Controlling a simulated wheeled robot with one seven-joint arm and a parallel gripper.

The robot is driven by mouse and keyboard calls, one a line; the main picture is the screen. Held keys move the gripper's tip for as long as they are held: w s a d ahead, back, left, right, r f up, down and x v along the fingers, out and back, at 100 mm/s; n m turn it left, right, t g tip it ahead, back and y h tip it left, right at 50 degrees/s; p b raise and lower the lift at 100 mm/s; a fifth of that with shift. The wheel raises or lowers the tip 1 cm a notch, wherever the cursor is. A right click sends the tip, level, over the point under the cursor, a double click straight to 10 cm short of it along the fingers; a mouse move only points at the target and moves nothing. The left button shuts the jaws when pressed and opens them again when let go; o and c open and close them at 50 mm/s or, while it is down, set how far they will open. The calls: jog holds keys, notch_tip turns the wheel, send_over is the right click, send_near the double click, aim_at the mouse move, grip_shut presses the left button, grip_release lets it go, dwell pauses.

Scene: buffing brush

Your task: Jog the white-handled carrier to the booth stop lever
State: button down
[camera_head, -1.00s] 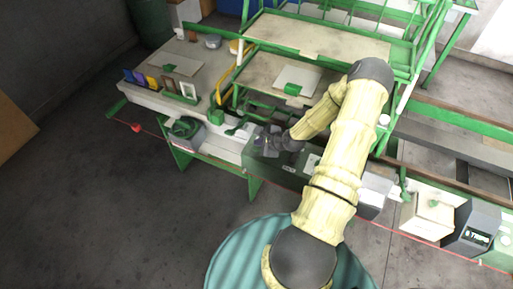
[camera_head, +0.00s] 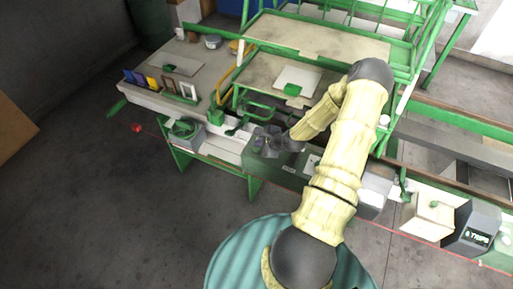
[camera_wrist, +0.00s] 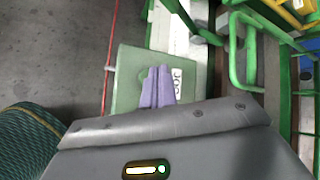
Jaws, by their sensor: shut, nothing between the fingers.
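My gripper (camera_head: 264,141) is over the green control box (camera_head: 277,171) at the front of the line. In the wrist view my closed purple fingers (camera_wrist: 158,88) point at the top of the green box (camera_wrist: 128,80), beside a white label reading JOG (camera_wrist: 178,82). The fingers are shut and empty. They cover part of the box top, so any button under them is hidden, and I cannot tell whether they touch it. I cannot clearly pick out the white-handled carrier. A small red knob (camera_head: 136,127) stands at the left; I cannot tell whether it is the booth stop lever.
A bench (camera_head: 150,98) at the left holds several coloured frames. A yellow curved rail (camera_head: 228,88) stands beside a shelf rack (camera_head: 318,38). A grey bin (camera_head: 190,139) sits left of the box. A pale box (camera_head: 427,217) is to the right. The floor at left is clear.

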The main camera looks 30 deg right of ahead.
dwell(0.7)
jog(key=shift+f, duration=0.4)
